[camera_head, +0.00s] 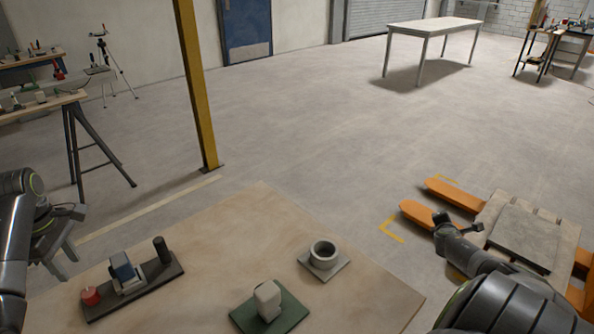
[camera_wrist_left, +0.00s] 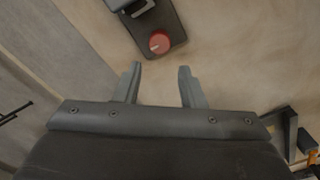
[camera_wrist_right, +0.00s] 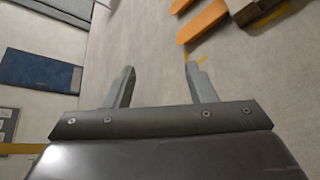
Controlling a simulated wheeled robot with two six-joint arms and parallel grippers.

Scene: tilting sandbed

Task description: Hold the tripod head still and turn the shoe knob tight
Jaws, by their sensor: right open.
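The red knob (camera_head: 90,296) is at the plate's left end. In the left wrist view, the knob (camera_wrist_left: 160,42) shows a pale mark, and the block is cut off at the top edge. My left gripper (camera_wrist_left: 160,72) is open and empty, its fingertips short of the knob. My right gripper (camera_wrist_right: 160,70) is open and empty over the floor, right of the table.
On the table (camera_head: 225,225) stand a pale block on a green plate (camera_head: 288,314) and a grey ring-shaped cup (camera_head: 323,254) on a square plate. A yellow post (camera_head: 197,85) rises behind. An orange pallet jack (camera_head: 420,214) with a pallet is at the right.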

